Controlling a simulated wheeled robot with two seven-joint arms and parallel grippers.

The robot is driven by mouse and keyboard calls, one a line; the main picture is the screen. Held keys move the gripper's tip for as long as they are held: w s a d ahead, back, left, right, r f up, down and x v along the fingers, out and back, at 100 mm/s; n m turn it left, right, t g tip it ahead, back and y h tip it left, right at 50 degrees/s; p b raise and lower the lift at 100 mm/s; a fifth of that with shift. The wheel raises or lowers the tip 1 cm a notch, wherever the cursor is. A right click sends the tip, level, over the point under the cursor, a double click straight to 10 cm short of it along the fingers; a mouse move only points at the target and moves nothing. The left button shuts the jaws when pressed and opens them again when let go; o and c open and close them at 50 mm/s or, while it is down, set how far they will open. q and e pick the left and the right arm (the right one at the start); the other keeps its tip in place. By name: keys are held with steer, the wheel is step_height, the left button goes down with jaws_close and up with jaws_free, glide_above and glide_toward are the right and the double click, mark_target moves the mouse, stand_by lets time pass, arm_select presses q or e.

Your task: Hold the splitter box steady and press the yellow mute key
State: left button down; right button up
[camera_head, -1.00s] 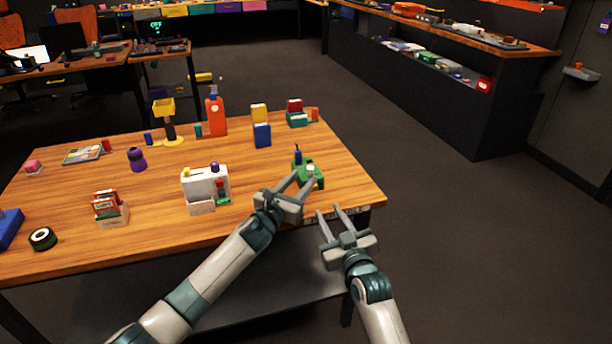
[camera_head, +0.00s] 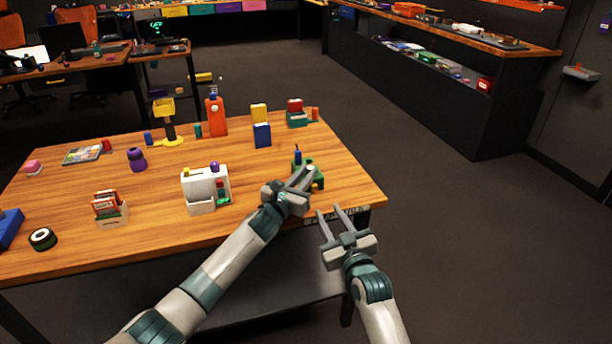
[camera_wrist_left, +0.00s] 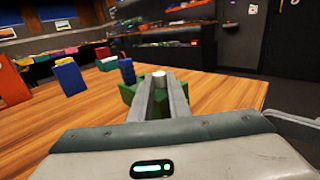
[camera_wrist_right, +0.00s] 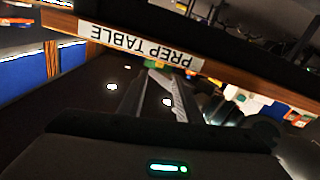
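A green box (camera_head: 316,179) with a dark blue upright post sits near the table's right front corner. It is the likely splitter box, but no label shows. In the left wrist view the green box (camera_wrist_left: 128,94) carries a white round cap (camera_wrist_left: 159,75) that shows between my left fingertips. My left gripper (camera_head: 308,174) is at the box, partly covering it; its fingers are close together and contact is unclear. My right gripper (camera_head: 328,211) is open and empty, off the table's front edge. I cannot clearly identify a yellow mute key on the green box.
A white panel (camera_head: 196,188) with yellow and purple tops stands left of my left gripper on the wooden table (camera_head: 255,215). A blue block (camera_head: 262,135) and an orange bottle (camera_head: 215,117) stand farther back. The right wrist view shows the "PREP TABLE" label (camera_wrist_right: 140,46).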

jaws_close()
stand_by(1.5)
